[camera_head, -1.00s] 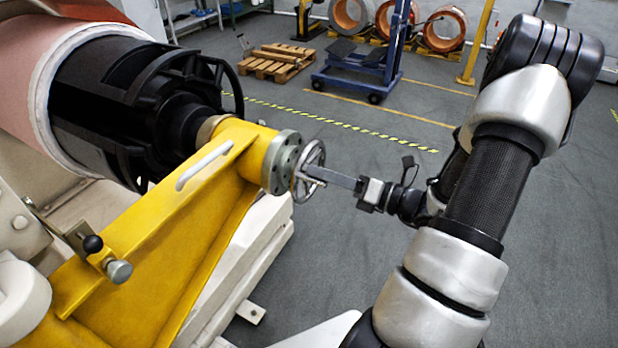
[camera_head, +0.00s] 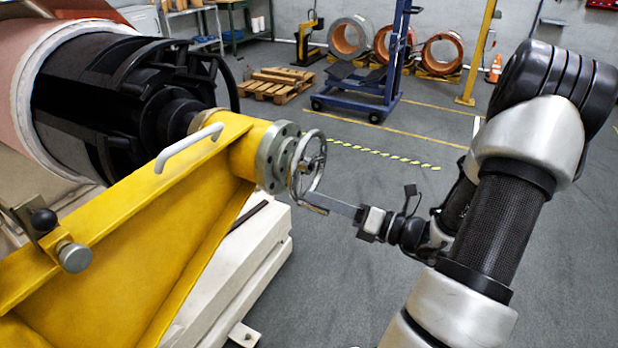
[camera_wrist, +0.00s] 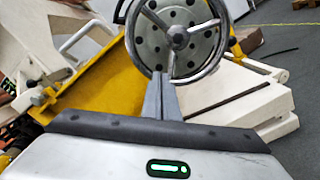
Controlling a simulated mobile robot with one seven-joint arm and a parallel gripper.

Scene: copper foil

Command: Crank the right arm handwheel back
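The handwheel (camera_head: 301,150) is a metal ring with spokes, mounted on the round bolted flange (camera_head: 272,157) at the end of the yellow arm (camera_head: 140,240). In the wrist view the handwheel (camera_wrist: 135,42) faces me, with three spokes meeting at its hub. My gripper (camera_head: 322,201) reaches from the right to the wheel's lower rim. In the wrist view my gripper (camera_wrist: 160,78) has its two grey fingers close together at the bottom of the wheel, where they appear shut on its rim. The fingertips hide the exact contact.
A black reel core (camera_head: 130,90) carries the copper-coloured roll (camera_head: 20,60) behind the yellow arm. A white base (camera_head: 250,260) lies below. A blue lift cart (camera_head: 365,90), a wooden pallet (camera_head: 275,84) and coils stand at the back. Grey floor is open around my arm.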

